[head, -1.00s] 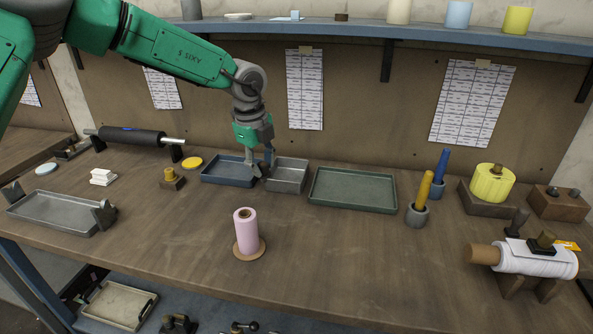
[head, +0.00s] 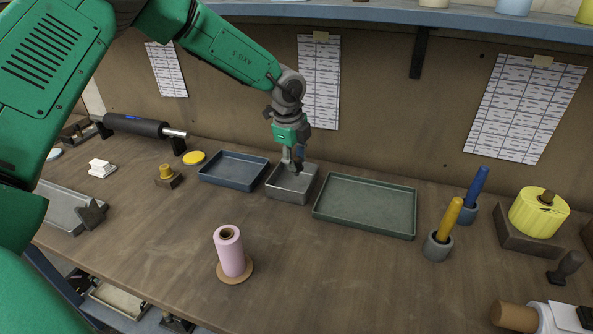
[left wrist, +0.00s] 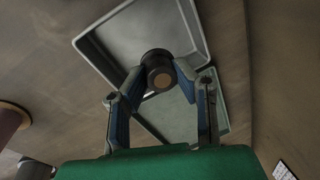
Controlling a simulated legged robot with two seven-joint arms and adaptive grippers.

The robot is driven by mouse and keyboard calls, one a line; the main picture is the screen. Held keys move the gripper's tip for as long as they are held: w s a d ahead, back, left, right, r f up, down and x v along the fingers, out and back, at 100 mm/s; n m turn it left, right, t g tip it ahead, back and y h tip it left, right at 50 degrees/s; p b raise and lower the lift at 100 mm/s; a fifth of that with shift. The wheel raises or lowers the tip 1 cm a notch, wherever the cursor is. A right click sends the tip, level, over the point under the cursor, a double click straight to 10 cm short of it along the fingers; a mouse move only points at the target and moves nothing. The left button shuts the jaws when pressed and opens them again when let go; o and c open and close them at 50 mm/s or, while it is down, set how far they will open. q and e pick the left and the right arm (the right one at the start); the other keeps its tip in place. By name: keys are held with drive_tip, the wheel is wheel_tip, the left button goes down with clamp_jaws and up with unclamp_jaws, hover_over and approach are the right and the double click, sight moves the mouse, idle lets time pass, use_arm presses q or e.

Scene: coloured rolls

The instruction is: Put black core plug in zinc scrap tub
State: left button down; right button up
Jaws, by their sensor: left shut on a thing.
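The zinc scrap tub is the small grey metal tub (head: 281,196) between the blue tray and the green tray. My left gripper (head: 297,158) is over the back part of this tub, pointing down. In the left wrist view its two fingers are closed on the black core plug (left wrist: 155,60), a short dark cylinder with a brown round centre. Trays lie below the plug in that view. In the head view the plug is small and dark between the fingertips, and its height above the tub floor is hard to tell. My right gripper is not in view.
The blue tray (head: 211,183) is left of the tub and the green tray (head: 335,222) right of it. A pink roll (head: 231,255) stands in front. Blue and yellow handles (head: 446,220) stand in grey cups at right.

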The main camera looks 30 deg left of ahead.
use_arm(q)
drive_tip(key=f, duration=0.1)
drive_tip(key=a+f, duration=0.1)
drive_tip(key=f, duration=0.1)
drive_tip(key=shift+s+f, duration=0.15)
drive_tip(key=shift+f, duration=0.05)
drive_tip(key=shift+a+f, duration=0.1)
drive_tip(key=shift+a, duration=0.25)
drive_tip(key=c, duration=1.3)
unclamp_jaws()
drive_tip(key=shift+d+r, duration=0.25)
drive_tip(key=shift+d, duration=0.3)
drive_tip(key=r, duration=0.4)
drive_tip(key=s+r, duration=0.1)
drive_tip(key=r, duration=0.2)
drive_tip(key=s+r, duration=0.1)
drive_tip(key=r, duration=0.3)
drive_tip(key=shift+a+r, duration=0.25)
drive_tip(key=shift+r, duration=0.05)
drive_tip(key=shift+a+f, duration=0.1)
drive_tip(key=shift+a, duration=0.15)
